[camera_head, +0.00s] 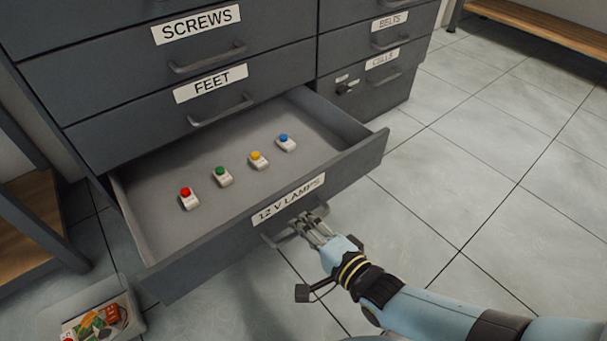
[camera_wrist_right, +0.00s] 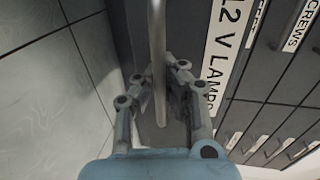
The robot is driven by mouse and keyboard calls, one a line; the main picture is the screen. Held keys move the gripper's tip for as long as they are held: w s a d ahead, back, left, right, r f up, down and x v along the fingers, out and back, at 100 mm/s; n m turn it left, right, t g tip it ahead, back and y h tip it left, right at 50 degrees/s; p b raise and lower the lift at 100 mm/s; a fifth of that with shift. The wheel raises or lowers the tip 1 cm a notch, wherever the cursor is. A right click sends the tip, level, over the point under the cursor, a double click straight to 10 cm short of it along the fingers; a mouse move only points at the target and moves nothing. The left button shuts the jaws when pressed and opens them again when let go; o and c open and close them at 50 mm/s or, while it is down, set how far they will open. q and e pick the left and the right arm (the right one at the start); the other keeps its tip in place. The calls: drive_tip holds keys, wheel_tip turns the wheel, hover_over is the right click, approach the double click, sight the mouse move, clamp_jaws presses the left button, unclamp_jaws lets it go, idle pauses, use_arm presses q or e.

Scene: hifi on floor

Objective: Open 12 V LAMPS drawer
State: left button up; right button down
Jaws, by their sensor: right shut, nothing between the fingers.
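The 12 V LAMPS drawer (camera_head: 340,172) is the lowest in the left column of the dark grey cabinet. It stands pulled well out, its inside showing. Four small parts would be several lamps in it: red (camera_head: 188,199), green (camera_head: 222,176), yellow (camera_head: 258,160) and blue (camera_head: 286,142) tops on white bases. My right gripper (camera_head: 312,230) is at the drawer's handle (camera_head: 275,240), its fingers shut around or beside the bar; I cannot tell which. In the right wrist view the handle bar (camera_wrist_right: 158,60) runs up by the fingers (camera_wrist_right: 160,85). My left gripper is not in view.
The SCREWS (camera_head: 195,24) and FEET (camera_head: 210,83) drawers above are shut, as are BELTS (camera_head: 390,20) and the one below it. An open box of coloured items (camera_head: 137,300) stands on the floor at lower left. Tiled floor at right is clear.

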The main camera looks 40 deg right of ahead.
drive_tip(key=c, duration=1.4)
unclamp_jaws()
drive_tip(key=shift+s, duration=0.15)
drive_tip(key=v, duration=1.1)
drive_tip(key=shift+s, duration=0.35)
